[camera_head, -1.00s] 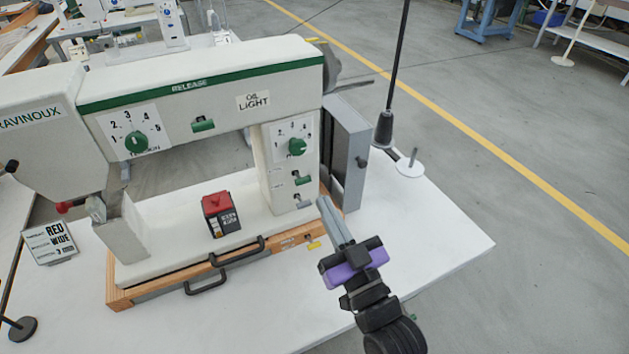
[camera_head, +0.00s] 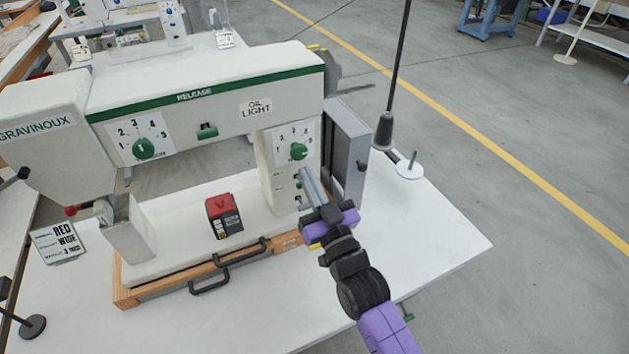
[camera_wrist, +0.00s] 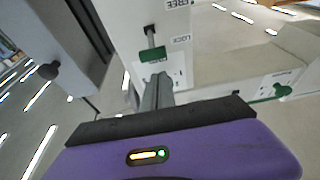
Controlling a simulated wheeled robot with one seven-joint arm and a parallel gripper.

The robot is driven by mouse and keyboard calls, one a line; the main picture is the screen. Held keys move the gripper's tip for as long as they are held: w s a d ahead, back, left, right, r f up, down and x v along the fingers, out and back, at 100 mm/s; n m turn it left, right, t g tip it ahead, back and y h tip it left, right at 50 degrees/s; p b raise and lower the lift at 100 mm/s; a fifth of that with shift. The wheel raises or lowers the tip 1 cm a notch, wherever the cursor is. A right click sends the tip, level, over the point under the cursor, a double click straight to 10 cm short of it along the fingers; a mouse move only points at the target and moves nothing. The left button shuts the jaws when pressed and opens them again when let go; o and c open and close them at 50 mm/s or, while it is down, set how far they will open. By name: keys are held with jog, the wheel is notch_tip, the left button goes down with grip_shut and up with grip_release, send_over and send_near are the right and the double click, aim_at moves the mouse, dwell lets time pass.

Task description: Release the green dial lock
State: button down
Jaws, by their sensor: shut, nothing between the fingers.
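The right column of the cream press has a green dial (camera_head: 298,152) on a white numbered plate. A green lock tab (camera_wrist: 153,54) sits on a short slot in the column in the wrist view. It is at the slot's end beside a label that seems to read LOCK; the other label seems to read FREE. My gripper (camera_head: 304,171) is shut and empty, just in front of the column below the dial. In the wrist view its fingertips (camera_wrist: 158,79) are close to the tab; I cannot tell whether they touch. In the head view my fingers partly hide this area.
A grey open door or box (camera_head: 347,145) stands right of the column. A red-topped black block (camera_head: 224,215) sits on the press bed. A second green dial (camera_head: 144,149) and a green slider (camera_head: 207,131) are on the arm.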

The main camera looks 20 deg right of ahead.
jog(key=shift+s+f, duration=0.1)
jog(key=shift+f, duration=0.9)
jog(key=shift+f, duration=0.1)
jog(key=shift+f+t+b, duration=0.15)
jog(key=shift+t+b, duration=0.15)
jog(key=shift+b, duration=0.75)
